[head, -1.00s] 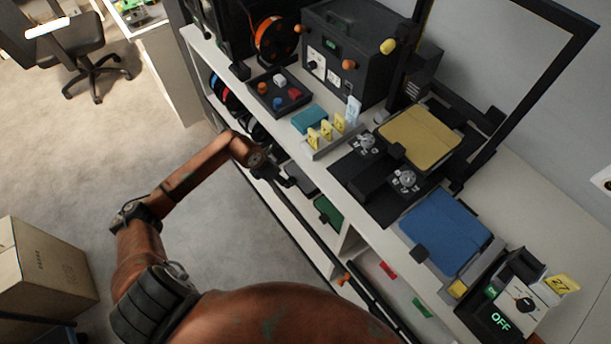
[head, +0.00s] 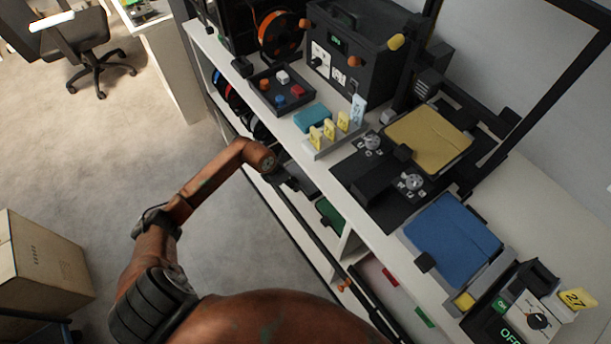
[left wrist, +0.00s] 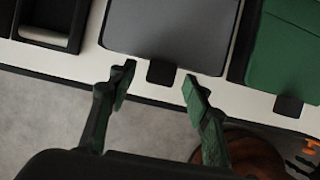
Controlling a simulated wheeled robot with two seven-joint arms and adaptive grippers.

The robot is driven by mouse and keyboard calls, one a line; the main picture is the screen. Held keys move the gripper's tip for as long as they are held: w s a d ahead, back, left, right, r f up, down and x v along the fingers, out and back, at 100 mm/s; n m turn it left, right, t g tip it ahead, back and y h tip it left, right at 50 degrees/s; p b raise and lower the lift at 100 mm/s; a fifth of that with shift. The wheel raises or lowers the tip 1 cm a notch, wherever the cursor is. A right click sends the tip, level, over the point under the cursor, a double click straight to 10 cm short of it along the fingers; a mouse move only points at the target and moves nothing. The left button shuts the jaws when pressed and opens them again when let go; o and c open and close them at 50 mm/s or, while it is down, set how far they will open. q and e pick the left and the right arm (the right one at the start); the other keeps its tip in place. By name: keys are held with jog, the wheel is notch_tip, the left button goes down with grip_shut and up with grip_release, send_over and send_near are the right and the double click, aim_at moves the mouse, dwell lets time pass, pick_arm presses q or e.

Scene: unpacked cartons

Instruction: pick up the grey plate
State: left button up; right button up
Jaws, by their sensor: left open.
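The grey plate (left wrist: 172,35) lies flat on a white shelf, with a dark tab (left wrist: 161,72) at its near edge over the shelf front. In the head view the grey plate (head: 303,181) shows on the lower shelf, partly hidden by my arm. My left gripper (left wrist: 158,83) is open and empty. Its two fingertips stand apart on either side of the tab, near the shelf edge; I cannot tell their height relative to it. In the head view my left gripper is mostly hidden beneath the upper shelf edge. My right gripper is not in view.
A green plate (left wrist: 287,50) lies right of the grey one, with a narrow gap. A black open tray (left wrist: 48,22) lies to the left. The upper shelf (head: 385,232) overhangs, carrying blue (head: 452,240) and yellow (head: 428,138) plates. Open floor lies left.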

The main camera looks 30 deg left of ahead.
pick_arm(q)
jog(key=shift+c, duration=0.5)
grip_shut()
jog(key=shift+r, duration=0.15)
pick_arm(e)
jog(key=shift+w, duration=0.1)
pick_arm(q)
jog(key=shift+r, duration=0.25)
notch_tip(320, 180, up, 2)
jog(key=shift+w+p, duration=0.1)
jog(key=shift+p, duration=0.5)
jog(key=s+a+r+p, duration=0.1)
jog(key=s+r+p, duration=0.4)
jog(key=s+r, duration=0.5)
jog(key=s, duration=0.4)
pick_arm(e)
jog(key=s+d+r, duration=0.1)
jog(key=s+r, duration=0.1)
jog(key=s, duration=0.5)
